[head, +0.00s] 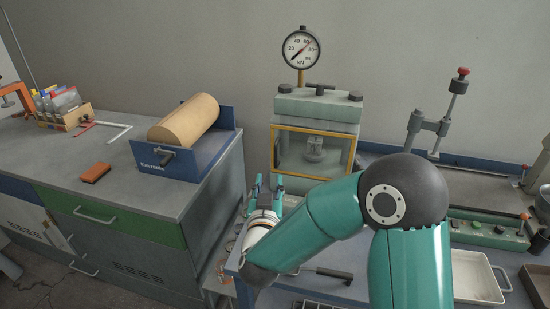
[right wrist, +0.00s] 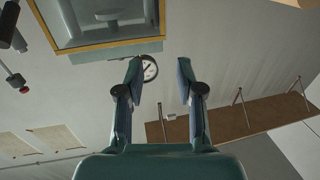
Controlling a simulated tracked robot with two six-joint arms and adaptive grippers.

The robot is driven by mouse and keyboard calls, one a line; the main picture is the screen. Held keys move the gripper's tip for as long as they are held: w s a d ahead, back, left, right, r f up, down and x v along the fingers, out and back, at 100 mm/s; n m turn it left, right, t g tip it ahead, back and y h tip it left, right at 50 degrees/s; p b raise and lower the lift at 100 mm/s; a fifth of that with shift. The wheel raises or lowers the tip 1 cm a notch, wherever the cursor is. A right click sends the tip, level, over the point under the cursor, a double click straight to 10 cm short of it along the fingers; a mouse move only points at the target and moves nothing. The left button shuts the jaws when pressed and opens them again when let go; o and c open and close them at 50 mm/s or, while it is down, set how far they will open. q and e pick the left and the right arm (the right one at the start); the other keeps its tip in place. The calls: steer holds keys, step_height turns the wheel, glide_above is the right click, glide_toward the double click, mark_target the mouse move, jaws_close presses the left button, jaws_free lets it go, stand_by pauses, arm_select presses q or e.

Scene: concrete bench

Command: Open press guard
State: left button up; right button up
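The press (head: 317,105) stands against the wall. Its guard (head: 277,128) is a clear panel in a yellow frame, closed across the front, with a round platen visible behind it. A dark upright piece, perhaps the handle, shows at the frame's left side. My right gripper (head: 268,187) is in front of and below the guard's left edge, apart from it. In the right wrist view the gripper (right wrist: 160,72) is open and empty, its fingers apart; the yellow guard frame (right wrist: 110,43) shows beyond them at upper left. My left gripper is not in view.
A dial gauge (head: 300,49) rises above the press. At left, a grey cabinet (head: 115,215) carries a blue paper-roll holder (head: 190,165) and an orange block (head: 95,172). At right are a stand (head: 440,125), a green control box (head: 485,230) and a pale tray (head: 475,279).

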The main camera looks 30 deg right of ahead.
mark_target(275, 150)
arm_select(q)
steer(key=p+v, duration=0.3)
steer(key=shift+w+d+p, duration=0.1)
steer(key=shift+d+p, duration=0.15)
steer(key=shift+p, duration=0.05)
arm_select(e)
steer(key=x, duration=0.5)
steer(key=f+x, duration=0.1)
steer(key=x, duration=1.1)
steer(key=shift+s+d+f, duration=0.1)
steer(key=shift+d+f, duration=0.05)
steer(key=shift+d, duration=0.15)
jaws_close()
